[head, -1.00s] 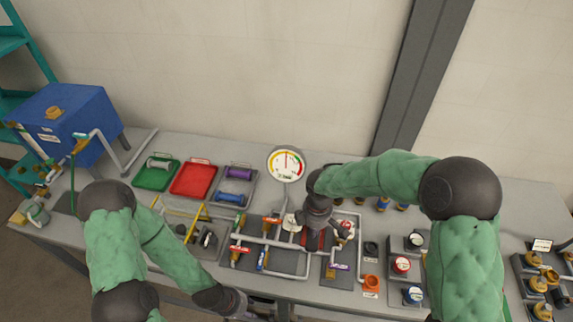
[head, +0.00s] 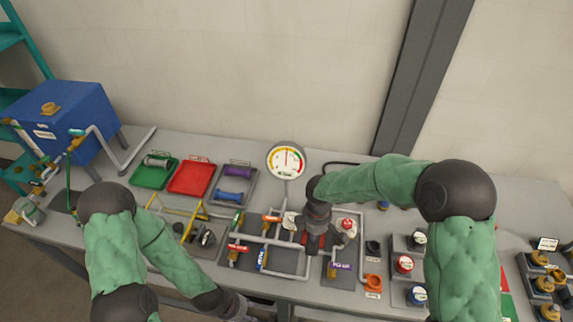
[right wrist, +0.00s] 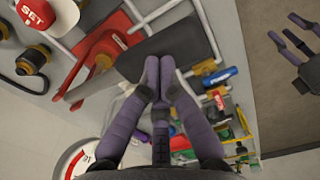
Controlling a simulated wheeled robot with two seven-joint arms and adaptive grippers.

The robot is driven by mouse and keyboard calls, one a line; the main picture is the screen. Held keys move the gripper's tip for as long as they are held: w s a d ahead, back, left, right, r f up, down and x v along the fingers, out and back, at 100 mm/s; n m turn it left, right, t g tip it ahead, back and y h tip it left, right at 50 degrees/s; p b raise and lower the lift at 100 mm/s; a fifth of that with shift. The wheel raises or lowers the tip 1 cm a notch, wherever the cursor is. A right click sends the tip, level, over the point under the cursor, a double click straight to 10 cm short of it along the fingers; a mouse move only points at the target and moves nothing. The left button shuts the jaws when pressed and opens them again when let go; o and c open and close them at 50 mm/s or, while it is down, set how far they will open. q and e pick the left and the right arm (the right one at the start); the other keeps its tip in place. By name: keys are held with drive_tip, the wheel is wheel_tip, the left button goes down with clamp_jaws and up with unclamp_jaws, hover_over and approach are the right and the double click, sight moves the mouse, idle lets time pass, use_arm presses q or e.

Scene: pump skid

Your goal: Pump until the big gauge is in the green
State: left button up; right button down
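The big round gauge (head: 286,160) stands at the back middle of the bench. My right gripper (head: 313,243) is low over the red pump area behind the pipework. In the right wrist view its fingers (right wrist: 160,75) point at a dark flat piece beside a red part (right wrist: 100,45); I cannot tell whether they grip it. My left gripper (head: 242,306) is at the front edge, fingers spread (right wrist: 298,45).
Pipework with red-handled (head: 236,249) and blue valves lies left of my right gripper. A red-capped SET knob (right wrist: 38,14) is beside it. Green (head: 153,174) and red (head: 193,178) trays stand behind. A blue tank (head: 62,118) is far left. Button blocks (head: 404,264) stand right.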

drive_tip(key=shift+f+b, duration=1.8)
drive_tip(key=shift+f, duration=0.85)
wheel_tip(320, 180, up, 10)
drive_tip(key=p, duration=0.7)
drive_tip(key=shift+p, duration=0.3)
drive_tip(key=shift+f, duration=0.15)
drive_tip(key=shift+f, duration=0.1)
drive_tip(key=shift+f+b, duration=3.65)
drive_tip(key=shift+f, duration=1)
drive_tip(key=shift+r, duration=0.2)
wheel_tip(320, 180, up, 9)
drive_tip(key=p, duration=0.7)
drive_tip(key=shift+r, duration=0.15)
